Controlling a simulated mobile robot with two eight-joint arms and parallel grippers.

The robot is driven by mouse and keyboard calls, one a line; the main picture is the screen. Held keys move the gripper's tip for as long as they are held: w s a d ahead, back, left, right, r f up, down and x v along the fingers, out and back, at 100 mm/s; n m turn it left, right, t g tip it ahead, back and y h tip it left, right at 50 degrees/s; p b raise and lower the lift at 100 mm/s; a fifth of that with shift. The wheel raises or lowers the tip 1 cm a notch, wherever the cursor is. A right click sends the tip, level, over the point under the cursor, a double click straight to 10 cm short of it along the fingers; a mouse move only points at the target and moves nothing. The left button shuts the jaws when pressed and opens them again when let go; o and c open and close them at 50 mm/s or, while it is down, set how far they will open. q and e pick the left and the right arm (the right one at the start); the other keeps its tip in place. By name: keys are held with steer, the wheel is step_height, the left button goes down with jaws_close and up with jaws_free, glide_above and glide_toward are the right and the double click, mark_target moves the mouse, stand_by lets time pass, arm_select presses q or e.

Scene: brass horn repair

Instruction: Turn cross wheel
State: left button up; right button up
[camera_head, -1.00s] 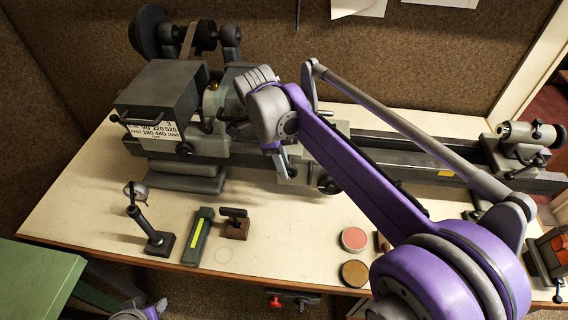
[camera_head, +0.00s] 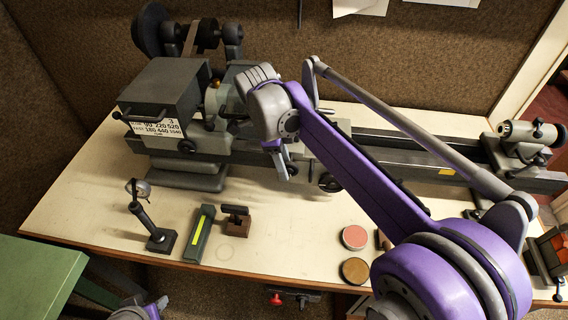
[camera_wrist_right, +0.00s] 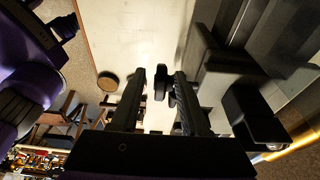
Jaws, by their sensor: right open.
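The lathe (camera_head: 190,145) stands along the back of the pale bench. A small dark wheel (camera_head: 329,183) shows on the front of its carriage, just right of my right gripper (camera_head: 283,165); I cannot tell for sure that it is the cross wheel. My right gripper points down at the front of the lathe. In the right wrist view its two dark fingers (camera_wrist_right: 158,98) are apart. A dark knob-like part (camera_wrist_right: 160,83) shows between and beyond the fingertips; contact is not visible. My left gripper cannot be made out; only a bit of my left arm shows at the bottom edge.
A dial gauge on a stand (camera_head: 151,220), a green block with a yellow strip (camera_head: 199,233) and a small brown tool (camera_head: 236,222) stand at the front. Two round tins, red (camera_head: 354,237) and brown (camera_head: 355,271), lie near the front edge. The tailstock (camera_head: 525,145) is at right.

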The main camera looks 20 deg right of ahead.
steer(key=v, duration=1)
steer(key=shift+r+p, duration=0.35)
steer(key=shift+p, duration=0.1)
